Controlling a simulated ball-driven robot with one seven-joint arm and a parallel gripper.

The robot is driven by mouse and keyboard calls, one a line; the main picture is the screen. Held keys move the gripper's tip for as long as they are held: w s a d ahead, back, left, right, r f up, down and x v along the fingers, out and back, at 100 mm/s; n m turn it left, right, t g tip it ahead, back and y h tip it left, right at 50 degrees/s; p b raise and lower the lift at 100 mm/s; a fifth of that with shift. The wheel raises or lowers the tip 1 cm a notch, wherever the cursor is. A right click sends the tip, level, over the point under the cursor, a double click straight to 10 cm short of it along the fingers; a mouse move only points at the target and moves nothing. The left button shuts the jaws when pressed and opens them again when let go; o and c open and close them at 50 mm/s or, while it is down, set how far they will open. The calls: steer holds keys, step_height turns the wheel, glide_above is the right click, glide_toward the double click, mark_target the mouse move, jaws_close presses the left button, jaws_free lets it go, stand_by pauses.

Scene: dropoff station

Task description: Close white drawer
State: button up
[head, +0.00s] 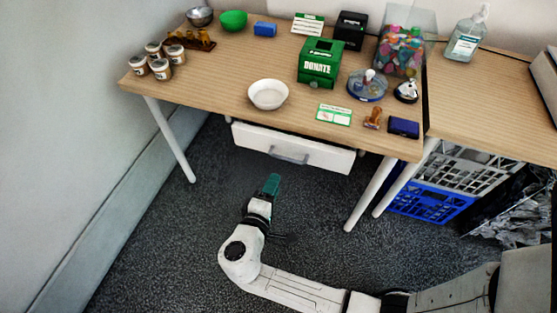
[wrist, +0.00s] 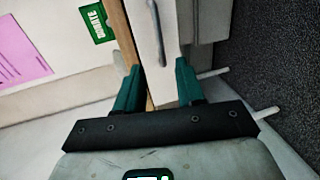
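The white drawer (head: 325,158) hangs under the front edge of the wooden table (head: 215,85), with a grey bar handle (head: 290,154) on its front. How far it is pulled out is hard to tell. My gripper (head: 273,181), with green fingers, is below and in front of the drawer, apart from it. In the wrist view my gripper (wrist: 158,68) has its two fingers spread with nothing held between them. The white drawer front (wrist: 149,40) and its handle (wrist: 159,32) appear beyond the gap between the fingers.
On the tabletop are a white bowl (head: 268,95), a green donation box (head: 320,62) and several jars (head: 155,57). White table legs (head: 170,140) stand either side of the drawer. Crates (head: 430,200) are at right. Carpet (head: 165,235) in front is clear.

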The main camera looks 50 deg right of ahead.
steer(key=x, duration=1.1)
steer(key=shift+s, duration=0.1)
steer(key=shift+c, duration=0.4)
jaws_close()
